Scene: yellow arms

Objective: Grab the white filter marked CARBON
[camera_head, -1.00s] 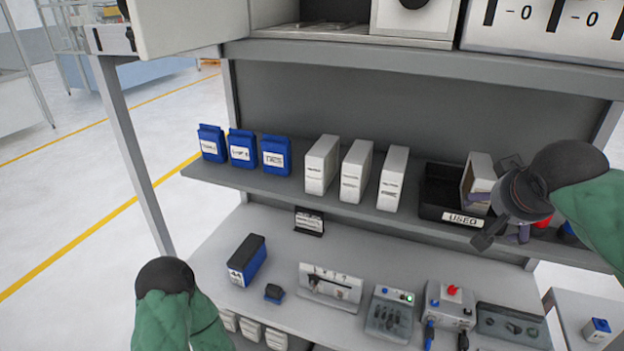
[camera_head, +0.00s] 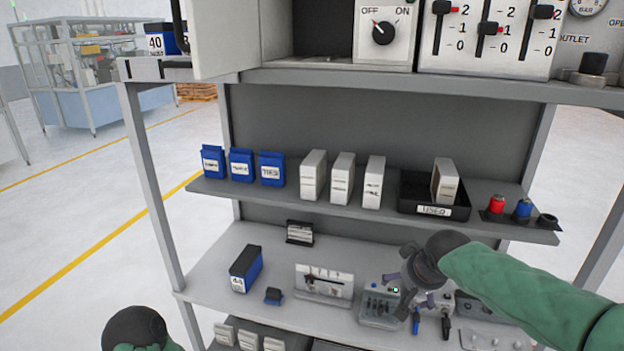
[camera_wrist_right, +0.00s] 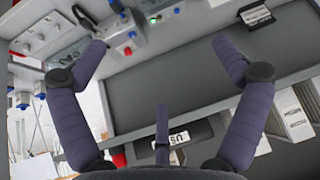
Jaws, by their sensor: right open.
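Three white filters stand in a row on the middle shelf: the left one (camera_head: 313,176), the middle one (camera_head: 342,178) and the right one (camera_head: 374,182). Their labels are too small to read, so I cannot tell which says CARBON. Another white filter (camera_head: 444,181) stands in the black tray marked USED (camera_head: 408,196). My right gripper (camera_head: 404,284) is open and empty, in front of and below the shelf edge. Its spread fingers (camera_wrist_right: 160,50) also show in the right wrist view, apart from the white filters (camera_wrist_right: 297,112). My left gripper is out of view; only part of that arm shows.
Red (camera_head: 496,204) and blue (camera_head: 523,208) parts are right of the tray. The lower bench holds a blue box (camera_head: 246,269), a white panel (camera_head: 323,285) and a control box (camera_head: 381,307). An upper shelf overhangs.

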